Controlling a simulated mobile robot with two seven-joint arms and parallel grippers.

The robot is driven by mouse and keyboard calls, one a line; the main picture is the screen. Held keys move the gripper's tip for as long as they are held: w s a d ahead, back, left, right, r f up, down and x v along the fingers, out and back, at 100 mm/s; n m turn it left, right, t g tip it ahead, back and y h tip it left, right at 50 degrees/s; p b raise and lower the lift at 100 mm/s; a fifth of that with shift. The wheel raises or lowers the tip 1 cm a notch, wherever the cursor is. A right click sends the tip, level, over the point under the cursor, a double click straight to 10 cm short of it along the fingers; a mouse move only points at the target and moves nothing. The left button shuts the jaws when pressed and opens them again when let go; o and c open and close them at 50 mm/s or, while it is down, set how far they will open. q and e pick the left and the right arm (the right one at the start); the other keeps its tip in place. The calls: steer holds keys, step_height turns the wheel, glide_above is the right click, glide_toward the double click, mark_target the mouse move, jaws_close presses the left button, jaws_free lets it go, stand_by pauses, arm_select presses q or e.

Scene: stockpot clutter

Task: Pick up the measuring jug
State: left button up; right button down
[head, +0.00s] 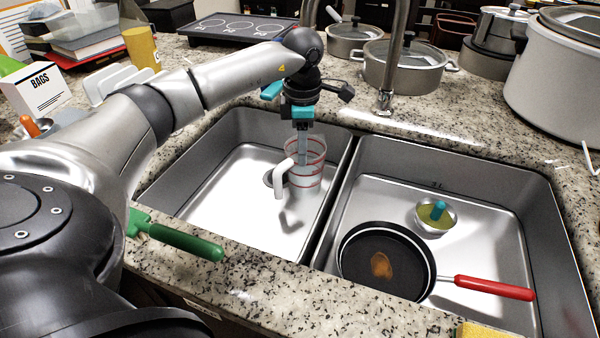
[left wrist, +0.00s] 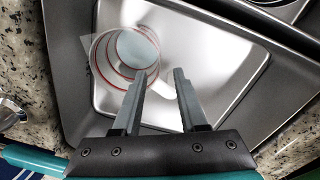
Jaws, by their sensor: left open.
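The measuring jug (head: 313,172) is clear with red markings and a whitish handle (head: 281,182). It stands in the left sink basin (head: 225,195), close to the divider. My left gripper (head: 304,158) comes down over the jug from above, with its fingers open. In the left wrist view the jug (left wrist: 122,58) lies at the fingertips, left of centre. Its handle (left wrist: 164,86) shows between the two open fingers (left wrist: 159,76), which do not look closed on it. The exact contact and depth cannot be told. My right gripper is not in view.
The right basin holds a black frying pan (head: 356,252) with a red handle and a small bowl (head: 424,224). The faucet (head: 386,98) rises behind the divider. A green-handled tool (head: 185,241) lies on the front counter. Pots (head: 405,72) stand behind.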

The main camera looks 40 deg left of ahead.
mark_target(302, 171)
arm_select(q)
step_height(302, 171, down, 6)
steer(key=shift+w+a+f+b, duration=0.1)
steer(key=shift+f+b, duration=0.05)
steer(key=shift+b, duration=0.55)
steer(key=shift+f, duration=0.1)
steer(key=c, duration=0.5)
jaws_close()
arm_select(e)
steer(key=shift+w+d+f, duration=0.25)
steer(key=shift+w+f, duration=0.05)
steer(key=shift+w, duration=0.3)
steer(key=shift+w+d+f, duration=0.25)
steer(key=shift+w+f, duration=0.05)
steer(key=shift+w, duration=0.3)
